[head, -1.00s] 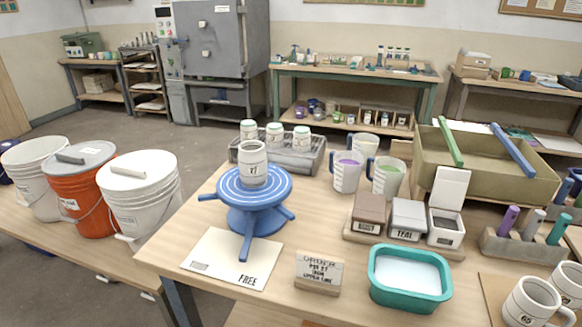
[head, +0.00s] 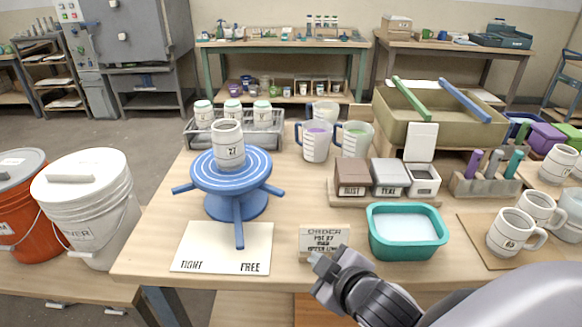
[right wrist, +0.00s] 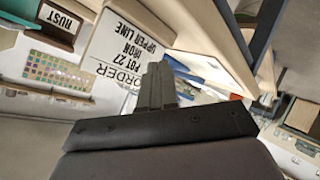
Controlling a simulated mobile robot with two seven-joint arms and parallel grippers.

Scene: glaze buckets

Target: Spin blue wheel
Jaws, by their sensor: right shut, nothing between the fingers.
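The blue wheel (head: 231,172) stands on the table with several spokes sticking out from its base. One spoke points toward the front, over the white card marked TIGHT and FREE (head: 222,252). A white pot marked 27 (head: 228,146) stands upright on top of the wheel. My right gripper (head: 322,264) is shut and empty at the table's front edge, just below the order sign (head: 324,240) and apart from the wheel. In the right wrist view its shut fingers (right wrist: 157,86) overlap the sign's edge; whether they touch it I cannot tell. My left gripper is not in view.
A teal tub (head: 407,238) stands right of the sign. Mugs on a board (head: 480,252) are at the right, buckets (head: 95,205) at the left. Jars in a grey tray (head: 190,132) stand behind the wheel.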

